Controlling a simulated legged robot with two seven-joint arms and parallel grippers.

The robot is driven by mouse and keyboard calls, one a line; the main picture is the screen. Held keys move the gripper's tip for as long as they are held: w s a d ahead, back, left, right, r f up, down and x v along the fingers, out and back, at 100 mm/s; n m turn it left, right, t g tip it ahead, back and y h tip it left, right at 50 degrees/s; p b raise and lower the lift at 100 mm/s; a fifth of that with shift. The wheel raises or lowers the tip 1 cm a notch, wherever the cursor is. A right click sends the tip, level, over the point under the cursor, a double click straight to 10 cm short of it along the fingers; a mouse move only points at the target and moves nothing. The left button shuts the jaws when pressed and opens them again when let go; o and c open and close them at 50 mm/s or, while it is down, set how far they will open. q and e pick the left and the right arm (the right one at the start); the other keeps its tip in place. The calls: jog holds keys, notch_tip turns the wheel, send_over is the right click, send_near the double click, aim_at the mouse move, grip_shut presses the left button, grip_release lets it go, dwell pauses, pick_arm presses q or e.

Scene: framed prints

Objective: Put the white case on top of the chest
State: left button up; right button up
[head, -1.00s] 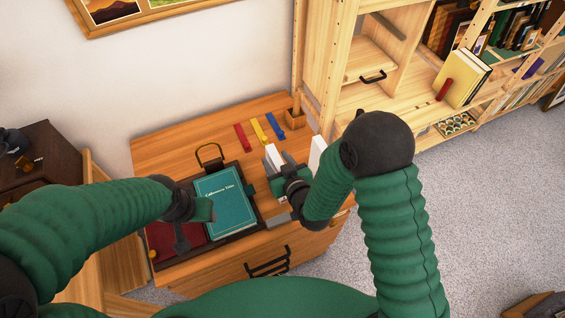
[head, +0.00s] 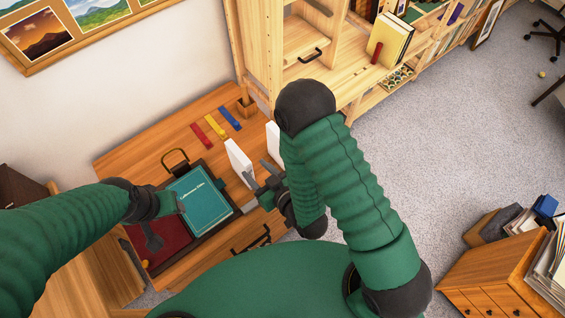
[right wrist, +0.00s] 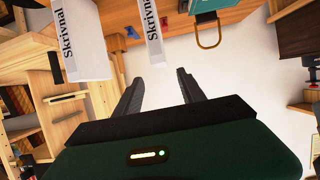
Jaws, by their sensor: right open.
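Two white upright cases stand on the wooden chest (head: 130,150). The left case (head: 238,163) shows almost fully; the right case (head: 273,138) is partly hidden by my right arm. In the right wrist view, the two cases (right wrist: 80,42) and (right wrist: 152,38) carry dark "Skrivnal" lettering. My right gripper (head: 256,170) is open and empty, just in front of the left case; its spread fingers show in the right wrist view (right wrist: 160,85) with nothing between them. My left gripper (head: 178,203) is beside a teal book (head: 205,205); its jaws are unclear.
The teal book lies on a dark, red-lined tray (head: 150,238) on the chest. Red, yellow and blue strips (head: 216,126) lie behind. A wooden shelf unit (head: 300,70) stands beyond the chest. A small drawer cabinet (head: 490,270) is at the lower right. Grey carpet between is clear.

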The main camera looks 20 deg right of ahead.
jog(key=w+d+m+g+h, duration=0.1)
jog(key=w+d+g+h, duration=0.15)
jog(key=d, duration=0.25)
jog(key=s+d+r+m+g+h, duration=0.2)
jog(key=s+d+r+m+g, duration=0.1)
jog(key=s+d+r+g, duration=0.4)
jog(key=s+d+r, duration=0.2)
jog(key=s+d, duration=0.2)
jog(key=shift+r+m, duration=0.2)
jog(key=shift+m, duration=0.1)
